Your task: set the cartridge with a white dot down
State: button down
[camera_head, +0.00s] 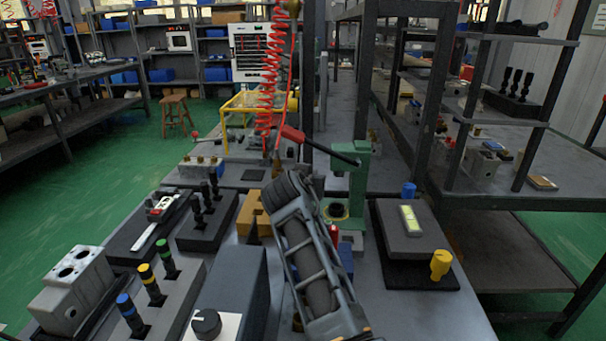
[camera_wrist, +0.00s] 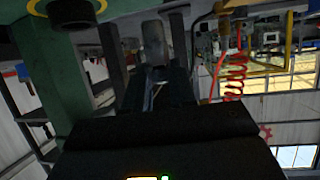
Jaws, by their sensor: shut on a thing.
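My gripper (camera_wrist: 155,88) shows in the wrist view, its dark fingers shut on a dim greyish piece (camera_wrist: 153,42), which I take to be the cartridge. No white dot can be made out on it. In the head view my arm stands in the middle, over the bench, and hides the fingertips and the held piece. A grey rack (camera_head: 187,296) at the lower left holds upright black cartridges with a blue ring (camera_head: 124,303), a yellow ring (camera_head: 147,272) and a green ring (camera_head: 163,249).
A two-bored valve block (camera_head: 82,275) stands far left. A black stand (camera_head: 207,224) holds black pins. A green press (camera_head: 358,180) stands just behind my arm; it is close in the wrist view too. Right are a grey plate (camera_head: 405,235), a blue knob (camera_head: 409,190) and a yellow knob (camera_head: 440,263).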

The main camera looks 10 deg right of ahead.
jog(key=shift+s+d+r+p, duration=0.15)
jog(key=shift+s+d+p, duration=0.85)
jog(key=shift+d+p, duration=0.35)
jog(key=shift+s+d+p, duration=0.95)
jog(key=shift+s+d, duration=0.3)
jog(key=shift+d, duration=0.25)
jog(key=shift+b, duration=0.4)
jog(key=shift+f+b, duration=0.6)
jog(key=shift+f, duration=0.2)
jog(key=c, duration=0.8)
grip_release()
jog(key=shift+c, duration=0.2)
jog(key=shift+d, duration=0.1)
jog(key=shift+s+d, duration=0.1)
